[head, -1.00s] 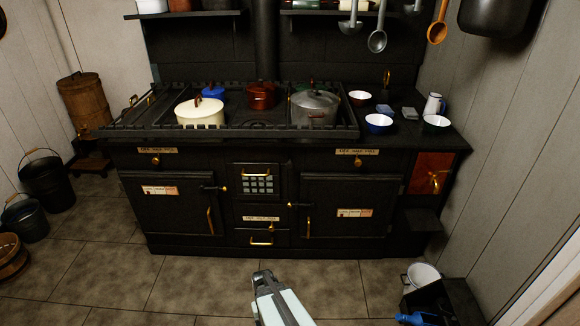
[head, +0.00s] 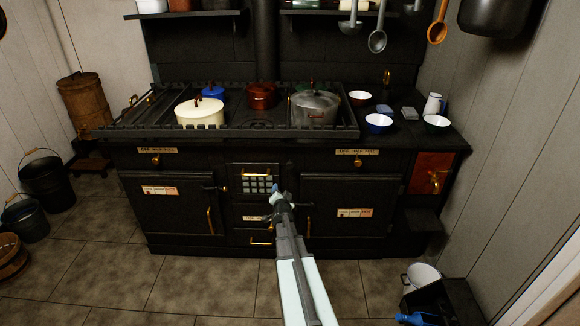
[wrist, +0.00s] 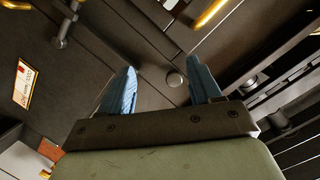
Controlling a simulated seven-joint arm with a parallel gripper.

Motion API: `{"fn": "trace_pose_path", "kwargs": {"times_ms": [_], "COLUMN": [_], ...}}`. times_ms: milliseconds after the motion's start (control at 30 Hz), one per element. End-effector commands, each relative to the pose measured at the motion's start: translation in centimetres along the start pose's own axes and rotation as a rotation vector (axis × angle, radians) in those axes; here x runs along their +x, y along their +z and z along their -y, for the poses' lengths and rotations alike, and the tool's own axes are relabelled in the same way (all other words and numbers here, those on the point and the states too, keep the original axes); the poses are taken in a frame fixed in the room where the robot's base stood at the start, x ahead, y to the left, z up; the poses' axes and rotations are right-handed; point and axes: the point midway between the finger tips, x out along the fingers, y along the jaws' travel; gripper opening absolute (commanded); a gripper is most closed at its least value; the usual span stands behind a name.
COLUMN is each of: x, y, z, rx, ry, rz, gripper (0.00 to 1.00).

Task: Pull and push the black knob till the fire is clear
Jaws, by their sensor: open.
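The black cooking range (head: 160,218) stands ahead of me, with a barred fire grate (head: 257,184) at its middle. My gripper (head: 275,192) is in front of the grate's lower right part in the head view. In the wrist view its blue fingers (wrist: 160,68) are apart, with nothing held. A small round dark knob (wrist: 175,79) shows between the fingers there; I cannot tell how far beyond the tips it is. It looks like the black knob. In the head view my gripper and arm hide that spot. A second rounded knob (wrist: 250,83) shows to the right in the wrist view.
Brass handles (head: 210,220) stick out from the oven doors beside the grate. Pots, including a cream one (head: 200,112), stand on the railed top. A coal scuttle (head: 450,298) and a white bucket (head: 424,274) stand at right. The floor in front is clear.

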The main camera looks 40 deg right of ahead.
Motion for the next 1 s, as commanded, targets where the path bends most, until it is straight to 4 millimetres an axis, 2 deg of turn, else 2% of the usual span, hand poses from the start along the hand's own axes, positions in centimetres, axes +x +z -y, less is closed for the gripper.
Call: {"fn": "trace_pose_path", "kwargs": {"times_ms": [100, 200, 333, 533, 767, 1000], "x": [-0.2, -0.5, -0.7, 0.1, 2.7, 6.7], "y": [-2.7, -4.2, -5.3, -5.4, -6.0, -7.1], "z": [0.4, 0.7, 0.9, 0.9, 1.0, 1.2], "rx": [0.054, 0.081, 0.102, 0.116, 0.116, 0.115], "ry": [-0.025, -0.044, -0.059, -0.061, -0.061, -0.061], "rz": [-0.135, -0.214, -0.265, -0.264, -0.263, -0.263], "gripper": [0.63, 0.63, 0.63, 0.63, 0.63, 0.63]}}
